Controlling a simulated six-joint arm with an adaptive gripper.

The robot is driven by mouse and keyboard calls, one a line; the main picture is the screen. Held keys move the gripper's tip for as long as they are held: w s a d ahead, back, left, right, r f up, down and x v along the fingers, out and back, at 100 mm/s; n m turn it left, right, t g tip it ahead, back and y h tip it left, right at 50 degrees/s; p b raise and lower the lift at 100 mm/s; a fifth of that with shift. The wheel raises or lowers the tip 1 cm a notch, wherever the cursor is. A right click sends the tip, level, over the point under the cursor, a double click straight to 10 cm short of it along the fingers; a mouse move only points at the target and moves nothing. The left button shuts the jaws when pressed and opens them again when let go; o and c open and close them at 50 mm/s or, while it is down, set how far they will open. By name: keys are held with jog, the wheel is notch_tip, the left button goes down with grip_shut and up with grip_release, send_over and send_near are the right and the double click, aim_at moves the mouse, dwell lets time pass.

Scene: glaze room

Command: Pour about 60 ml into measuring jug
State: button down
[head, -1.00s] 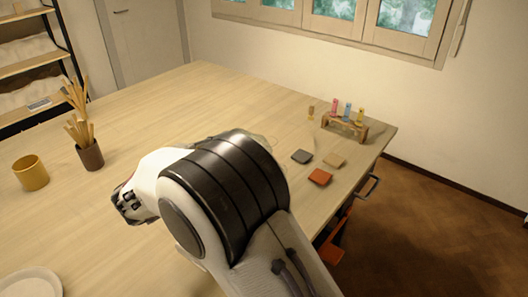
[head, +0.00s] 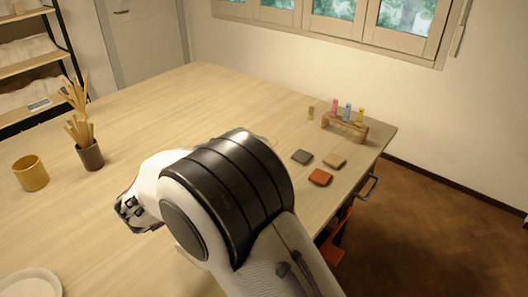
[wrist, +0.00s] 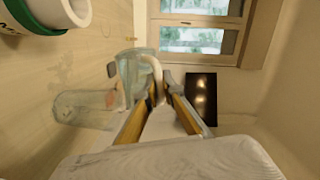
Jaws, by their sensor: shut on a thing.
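My gripper (wrist: 154,92) is shut on the pale curved handle of a clear glass jug (wrist: 130,70) in the wrist view. A second clear glass vessel (wrist: 85,106), apparently the measuring jug, stands on the table close to the held jug; any markings are too blurred to read. Whether the two touch is not clear, and I see no liquid stream. In the head view my arm hides the gripper and most of the glassware; only a faint clear rim (head: 266,139) shows behind the arm.
A mustard cup (head: 31,174) and a brown pot of sticks (head: 90,155) stand left, with a pale plate (head: 30,284) in front. Grey (head: 302,157), orange (head: 320,177) and tan (head: 334,160) tiles and a small vial rack (head: 345,126) lie right. The table's back middle is clear.

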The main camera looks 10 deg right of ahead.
jog(key=shift+w, duration=0.1)
jog(key=shift+s+d+r+m, duration=0.15)
jog(key=shift+s+r+m, duration=0.05)
jog(key=shift+s+m, duration=0.1)
dwell(0.3)
jog(key=shift+w, duration=0.15)
jog(key=shift+w+a+f+n, duration=0.2)
jog(key=shift+w+a+n, duration=0.15)
jog(key=shift+w+n, duration=0.15)
jog(key=shift+w+a+f+n, duration=0.15)
jog(key=shift+w+a+n, duration=0.2)
jog(key=shift+w, duration=0.2)
jog(key=shift+w+a+r+n+g+y, duration=0.15)
jog(key=shift+w+r+n+g+y, duration=0.2)
jog(key=shift+n, duration=0.4)
jog(key=shift+f, duration=0.25)
jog(key=shift+f+g, duration=0.15)
jog(key=shift+g, duration=0.1)
jog(key=shift+w+a+f+n+p, duration=0.15)
jog(key=shift+w+f+n+p, duration=0.15)
jog(key=shift+n, duration=0.3)
jog(key=shift+r, duration=0.1)
